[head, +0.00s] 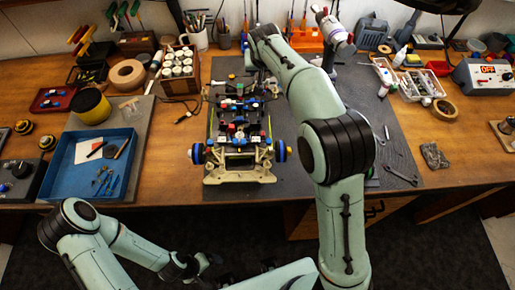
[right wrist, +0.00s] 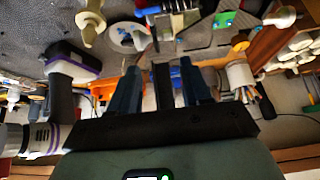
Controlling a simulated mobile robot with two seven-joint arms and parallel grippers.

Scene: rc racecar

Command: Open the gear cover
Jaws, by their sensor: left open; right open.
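The RC car chassis (head: 238,158) stands on the dark mat in the middle of the bench, with small red, blue and white parts on top. I cannot pick out the gear cover; it is too small or hidden. My right arm reaches over the mat to the chassis's far end, and its gripper is hidden in the head view. In the right wrist view my right gripper (right wrist: 162,88) is open and empty, with part of the chassis (right wrist: 222,28) beyond its fingers. My left gripper (head: 192,266) is open and low in front of the bench, away from the car.
A blue tray (head: 58,186) with small tools lies left of the mat (head: 398,150). Tape rolls and a small wooden rack stand farther back left. A power tool (head: 332,30) stands behind my right arm. Loose wrenches lie on the mat's right part.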

